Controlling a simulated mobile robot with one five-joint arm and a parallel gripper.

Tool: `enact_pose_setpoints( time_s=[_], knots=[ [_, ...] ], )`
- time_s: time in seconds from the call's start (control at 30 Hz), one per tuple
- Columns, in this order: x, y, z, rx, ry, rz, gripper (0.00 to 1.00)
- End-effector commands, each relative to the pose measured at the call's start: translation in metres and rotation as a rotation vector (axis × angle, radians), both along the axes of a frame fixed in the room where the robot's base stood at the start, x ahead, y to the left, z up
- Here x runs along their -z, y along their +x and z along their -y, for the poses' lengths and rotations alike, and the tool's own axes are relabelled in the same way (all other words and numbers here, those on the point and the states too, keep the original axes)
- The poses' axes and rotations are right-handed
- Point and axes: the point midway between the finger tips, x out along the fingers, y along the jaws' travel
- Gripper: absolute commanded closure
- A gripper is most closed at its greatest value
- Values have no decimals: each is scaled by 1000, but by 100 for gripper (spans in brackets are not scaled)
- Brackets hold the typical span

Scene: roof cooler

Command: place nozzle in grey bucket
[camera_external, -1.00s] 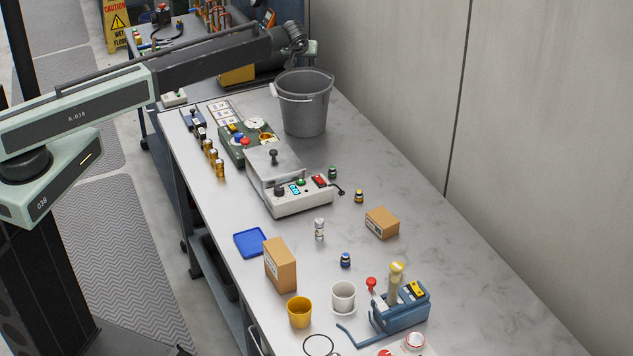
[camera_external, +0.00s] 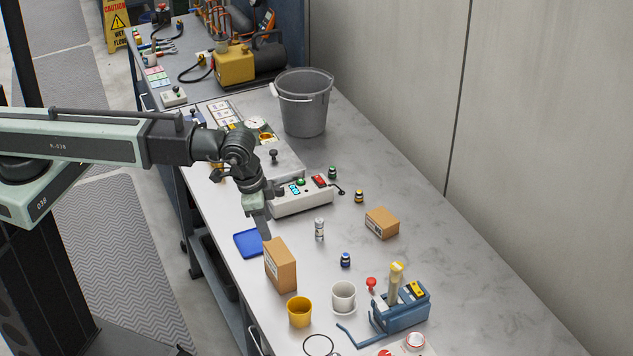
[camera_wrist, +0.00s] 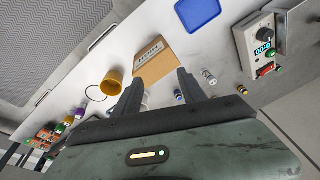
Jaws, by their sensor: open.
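The grey bucket (camera_external: 304,108) stands upright at the far end of the bench against the wall. I cannot tell for certain which thing is the nozzle; a small silver-white cylinder (camera_external: 319,229) stands upright mid-bench and also shows in the wrist view (camera_wrist: 208,77). My gripper (camera_external: 265,230) points down above the bench, left of that cylinder, near the blue tray (camera_external: 247,251) and the tall cardboard box (camera_external: 281,268). In the wrist view my gripper (camera_wrist: 160,78) is open, with nothing held between its fingers.
A grey control box (camera_external: 305,197) stands beyond my gripper. A yellow cup (camera_external: 299,312), a white cup (camera_external: 343,297) and a blue caddy (camera_external: 403,308) stand at the near end. A low cardboard box (camera_external: 382,223) and small bottles are rightward. The bench's right strip is clear.

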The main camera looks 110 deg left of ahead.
Motion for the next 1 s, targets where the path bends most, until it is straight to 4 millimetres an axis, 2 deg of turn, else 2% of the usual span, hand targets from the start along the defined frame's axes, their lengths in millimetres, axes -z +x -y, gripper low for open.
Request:
enact_pose_setpoints(
  time_s=[0.03,0.1,0.3,0.4,0.6,0.7,1.0],
  knots=[
    [1,-16,34,71,-20,-17,51],
    [3,-29,71,163,-48,-39,51],
    [5,-75,159,396,-115,-95,51],
    [46,-79,158,397,-121,-117,51],
    [85,-91,156,390,-127,-153,51],
    [91,-94,156,387,-130,-164,51],
    [87,-95,155,386,-130,-165,51]
  ],
)
